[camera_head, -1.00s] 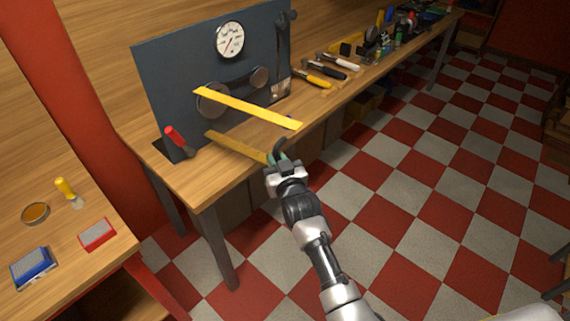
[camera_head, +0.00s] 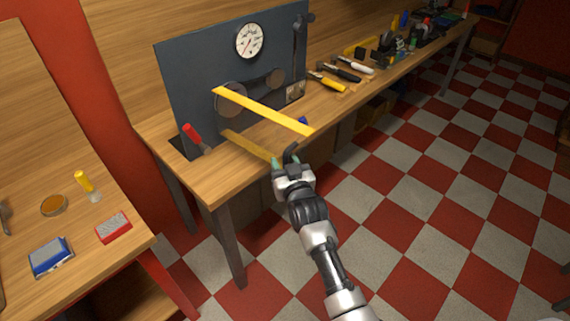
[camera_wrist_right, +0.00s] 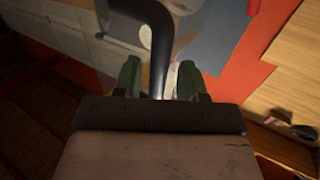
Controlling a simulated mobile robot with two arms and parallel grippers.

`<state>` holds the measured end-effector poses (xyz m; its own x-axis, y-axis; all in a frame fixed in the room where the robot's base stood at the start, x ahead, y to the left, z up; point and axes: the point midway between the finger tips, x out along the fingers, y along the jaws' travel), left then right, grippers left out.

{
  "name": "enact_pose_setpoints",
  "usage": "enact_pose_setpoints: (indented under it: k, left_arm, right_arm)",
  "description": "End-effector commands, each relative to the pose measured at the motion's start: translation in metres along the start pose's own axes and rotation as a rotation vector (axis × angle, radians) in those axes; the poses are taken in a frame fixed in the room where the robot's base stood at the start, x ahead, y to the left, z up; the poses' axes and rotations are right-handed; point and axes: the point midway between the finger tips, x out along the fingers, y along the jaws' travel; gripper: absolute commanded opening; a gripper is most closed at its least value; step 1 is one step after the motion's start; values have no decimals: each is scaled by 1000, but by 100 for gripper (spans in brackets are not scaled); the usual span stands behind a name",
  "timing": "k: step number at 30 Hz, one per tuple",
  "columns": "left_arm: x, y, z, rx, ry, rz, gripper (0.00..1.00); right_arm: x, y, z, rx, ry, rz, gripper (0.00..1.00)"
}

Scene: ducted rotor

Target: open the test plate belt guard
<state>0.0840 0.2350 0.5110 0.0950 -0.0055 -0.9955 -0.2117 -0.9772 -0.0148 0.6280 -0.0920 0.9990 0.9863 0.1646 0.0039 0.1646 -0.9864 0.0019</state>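The test plate (camera_head: 190,75) is a dark blue-grey upright panel on the bench, with a round gauge (camera_head: 249,40) and two pulleys (camera_head: 230,98). The belt guard (camera_head: 265,112) shows as a yellow upper bar and a darker yellow lower bar, standing out from the plate toward the bench's front edge. My right gripper (camera_head: 285,161) is at the lower bar's front end, by a black bent handle (camera_head: 292,150). In the right wrist view the handle (camera_wrist_right: 160,45) lies between my two green fingers (camera_wrist_right: 159,82), with narrow gaps visible beside it. My left gripper is out of view.
A red-handled tool (camera_head: 192,132) stands at the plate's left foot. Several hand tools (camera_head: 342,72) lie along the bench to the right. A lower table at left holds a blue box (camera_head: 50,256) and a red box (camera_head: 113,228). The checkered floor (camera_head: 430,190) at right is clear.

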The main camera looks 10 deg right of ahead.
Motion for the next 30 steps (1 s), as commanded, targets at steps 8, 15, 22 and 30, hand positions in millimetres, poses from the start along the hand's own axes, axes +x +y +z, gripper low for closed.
enact_pose_setpoints:
  k: [8, 15, 22, 30]
  left_arm:
    - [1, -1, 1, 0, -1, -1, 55]
    - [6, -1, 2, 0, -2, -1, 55]
    - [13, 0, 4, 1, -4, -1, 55]
    - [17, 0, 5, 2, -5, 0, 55]
  right_arm:
    - [-3, 1, 2, 3, -4, 1, 41]
    - [-35, 0, 4, 3, -5, 1, 41]
    - [-81, 0, 4, 2, -4, 0, 41]
    - [-106, -1, 2, 1, -3, 0, 41]
